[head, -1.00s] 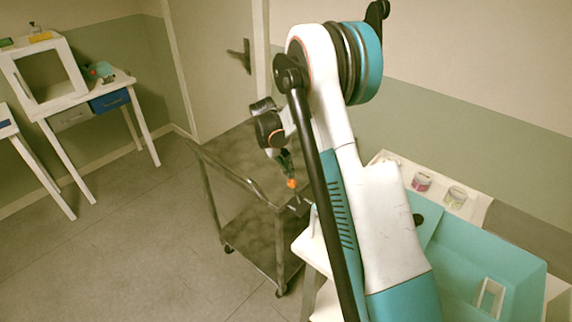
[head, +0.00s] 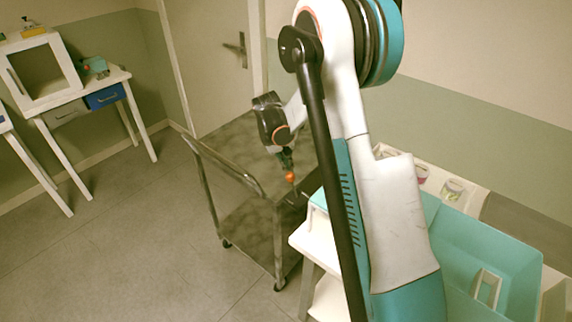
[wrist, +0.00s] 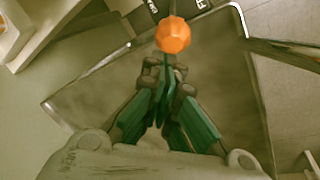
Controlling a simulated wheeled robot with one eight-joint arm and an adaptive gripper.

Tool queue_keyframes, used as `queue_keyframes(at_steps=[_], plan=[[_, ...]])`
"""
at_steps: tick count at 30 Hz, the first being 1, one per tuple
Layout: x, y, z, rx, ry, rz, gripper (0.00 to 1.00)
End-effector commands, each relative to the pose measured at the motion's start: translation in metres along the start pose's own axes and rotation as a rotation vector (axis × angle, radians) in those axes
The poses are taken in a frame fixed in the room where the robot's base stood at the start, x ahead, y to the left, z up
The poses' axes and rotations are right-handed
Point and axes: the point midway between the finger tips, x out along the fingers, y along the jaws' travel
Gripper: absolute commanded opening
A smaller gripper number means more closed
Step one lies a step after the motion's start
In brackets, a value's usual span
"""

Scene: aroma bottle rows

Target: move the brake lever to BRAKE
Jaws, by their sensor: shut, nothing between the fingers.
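The brake lever has an orange knob (head: 290,177) and stands at the near right corner of the metal cart (head: 222,150). In the wrist view the orange knob (wrist: 173,35) is just beyond my fingertips, on a thin dark stem. My gripper (head: 287,163) is shut and empty, with its green and black fingers (wrist: 168,68) together and pointing at the knob. I cannot tell whether the fingertips touch the lever. Dark label plates (wrist: 200,4) lie behind the knob, cut off by the frame's top edge, so their words cannot be read in full.
A white table (head: 322,240) with a teal bin (head: 490,250) and small jars (head: 453,190) stands right of the cart, partly behind my arm. A white desk (head: 110,78) with a box frame is at the far left. The floor left of the cart is clear.

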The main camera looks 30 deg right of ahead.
Motion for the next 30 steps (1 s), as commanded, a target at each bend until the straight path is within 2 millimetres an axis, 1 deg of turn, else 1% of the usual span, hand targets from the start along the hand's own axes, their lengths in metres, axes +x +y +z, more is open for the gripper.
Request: queue_keyframes(at_steps=[8,17,30], plan=[[-0.009,0.021,0.019,0.053,0.148,-0.139,0.0],[-0.009,0.044,0.043,0.12,0.343,-0.324,0.0],[-0.017,0.043,0.04,0.114,0.346,-0.327,0.0]])
